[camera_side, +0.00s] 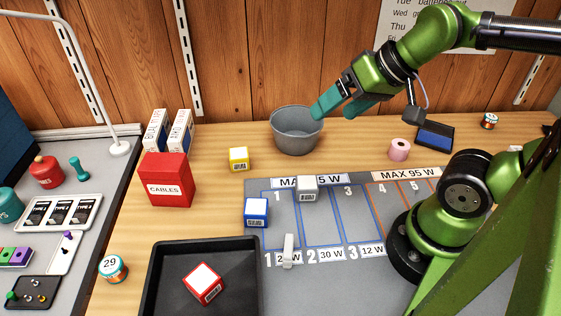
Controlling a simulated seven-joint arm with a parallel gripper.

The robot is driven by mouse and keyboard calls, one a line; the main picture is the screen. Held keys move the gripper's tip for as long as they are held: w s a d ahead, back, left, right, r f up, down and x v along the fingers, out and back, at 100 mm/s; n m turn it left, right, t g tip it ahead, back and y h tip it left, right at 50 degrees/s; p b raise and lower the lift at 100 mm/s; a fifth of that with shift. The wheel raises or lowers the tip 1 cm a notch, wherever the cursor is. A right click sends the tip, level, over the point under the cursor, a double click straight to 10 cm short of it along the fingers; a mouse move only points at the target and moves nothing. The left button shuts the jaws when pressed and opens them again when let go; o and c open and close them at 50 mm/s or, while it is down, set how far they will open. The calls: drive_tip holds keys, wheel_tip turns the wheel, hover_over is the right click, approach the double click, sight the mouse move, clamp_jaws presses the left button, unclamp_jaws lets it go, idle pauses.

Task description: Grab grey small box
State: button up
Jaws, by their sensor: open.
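The grey small box (307,188) sits on the grey mat, at the top of the blue-outlined slots, near the number 2. It has a white top and a barcode label on its front. My gripper (337,108) is in the air above and to the right of the box, near the grey bucket. Its two teal fingers are apart, with nothing seen between them.
A blue box (256,212) stands left of the grey box, and a yellow box (239,158) is farther back. The grey bucket (297,131) is behind. A black tray (165,285) holds a red box (203,284). A pink roll (399,149) lies right.

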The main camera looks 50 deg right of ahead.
idle(0.5)
drive_tip(key=n+g+h, duration=0.1)
drive_tip(key=n+g, duration=0.5)
drive_tip(key=n, duration=0.2)
hover_over(307, 182)
wheel_tip(307, 182, down, 7)
drive_tip(key=f+n, duration=0.1)
drive_tip(key=f, duration=0.3)
drive_tip(key=f+n, duration=0.2)
drive_tip(key=f, duration=0.1)
drive_tip(key=f+n+g+h, duration=0.1)
drive_tip(key=f, duration=0.3)
drive_tip(key=shift+w+d+f, duration=0.15)
drive_tip(key=shift+w+f, duration=0.1)
drive_tip(key=shift+f, duration=0.05)
drive_tip(key=shift+s+f, duration=0.15)
drive_tip(key=shift+f, duration=1.2)
drive_tip(key=shift+s+f, duration=0.1)
drive_tip(key=shift+f, duration=1.2)
drive_tip(key=c, duration=1.1)
